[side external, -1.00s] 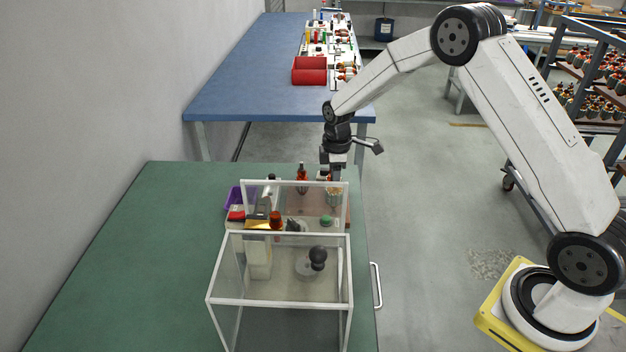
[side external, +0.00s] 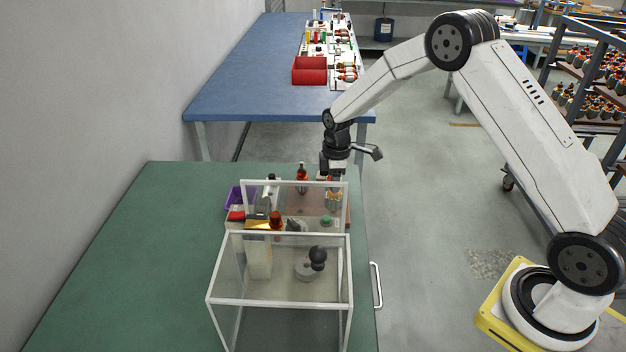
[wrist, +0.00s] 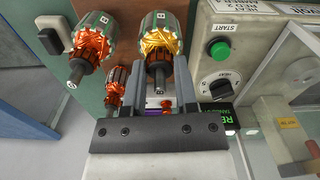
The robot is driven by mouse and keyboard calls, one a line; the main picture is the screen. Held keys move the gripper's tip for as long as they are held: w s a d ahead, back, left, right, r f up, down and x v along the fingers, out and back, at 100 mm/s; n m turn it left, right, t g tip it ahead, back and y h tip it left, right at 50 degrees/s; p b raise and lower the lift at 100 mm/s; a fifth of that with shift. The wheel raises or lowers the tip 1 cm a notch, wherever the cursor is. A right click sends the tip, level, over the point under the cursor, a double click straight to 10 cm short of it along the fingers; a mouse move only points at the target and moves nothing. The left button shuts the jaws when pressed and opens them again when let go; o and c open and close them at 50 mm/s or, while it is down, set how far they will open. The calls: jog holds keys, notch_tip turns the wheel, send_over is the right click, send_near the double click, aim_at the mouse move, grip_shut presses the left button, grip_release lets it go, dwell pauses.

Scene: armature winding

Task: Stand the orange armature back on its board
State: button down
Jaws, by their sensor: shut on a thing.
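My gripper (wrist: 160,90) is shut on the upper shaft of an armature with a green-grey core and golden-orange windings (wrist: 157,42). In the side view my gripper (side external: 335,178) is over the right part of the bench, with this armature (side external: 333,200) upright below it, seen through the clear guard. A second, redder-orange armature (wrist: 92,42) stands to its left; it also shows in the side view (side external: 302,174). Both are over the brown board (wrist: 125,20). I cannot tell whether the held armature's lower end touches the board.
A smaller orange armature (wrist: 117,85) shows left of my gripper. A control panel with a green START button (wrist: 220,49) and a knob (wrist: 220,85) is close on the right. A clear framed guard (side external: 281,234) stands in front. The left of the green bench (side external: 130,260) is free.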

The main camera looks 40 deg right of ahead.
jog(key=shift+f, duration=0.4)
dwell(0.5)
jog(key=shift+c, duration=1.6)
grip_release()
jog(key=shift+r, duration=0.15)
jog(key=shift+r, duration=2.1)
notch_tip(320, 180, up, 8)
